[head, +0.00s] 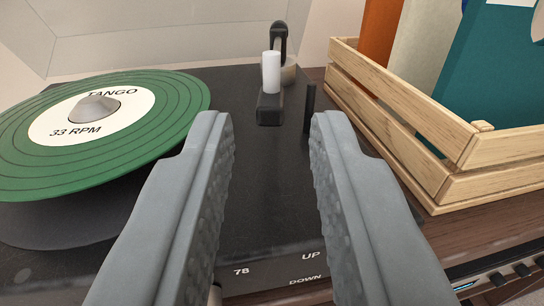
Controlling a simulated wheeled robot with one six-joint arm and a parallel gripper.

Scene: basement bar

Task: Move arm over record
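The green record (165,108) with a cream label reading "TANGO" and "33 RPM" is at the left of the head view, with a grey cone at its centre. It lies on the black turntable (265,190). The turntable's arm assembly (269,107) is beyond my fingers, right of the record. It shows a black block, a white upright cylinder (271,72) and a dark pivot part behind. My gripper (270,122) is open and empty over the deck, its fingers on either side of the arm assembly in the picture. The left finger covers part of the deck beside the record.
A wooden crate (400,110) holding record sleeves, one teal (490,70), stands close on the right. A thin black post (309,108) rises beside the arm assembly. Markings "78", "UP" and "DOWN" are on the near deck. Knobs (522,270) show at lower right.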

